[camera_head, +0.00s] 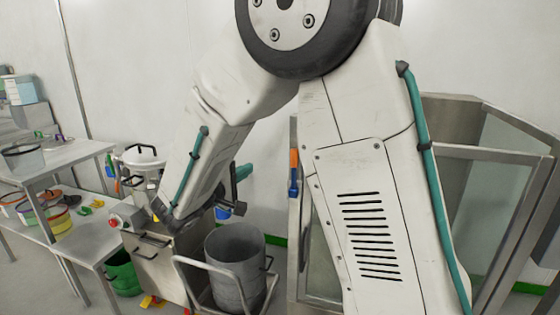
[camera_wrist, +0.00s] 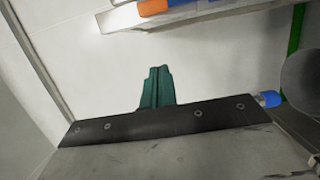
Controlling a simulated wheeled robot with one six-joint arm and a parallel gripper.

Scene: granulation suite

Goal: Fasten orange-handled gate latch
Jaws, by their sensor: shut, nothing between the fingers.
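The orange latch handle (camera_head: 294,158) is on the left edge post of a metal-framed, glazed enclosure, with a blue part below it. My arm hides much of the gate, and whether the latch is engaged cannot be told.
A grey bin (camera_head: 235,270) stands on a wheeled frame below my gripper. A metal cabinet (camera_head: 160,262) and steel tables with tubs (camera_head: 22,157) are at the left. Enclosure glass panels (camera_head: 500,190) fill the right. Small coloured pieces lie on the floor by the cabinet.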

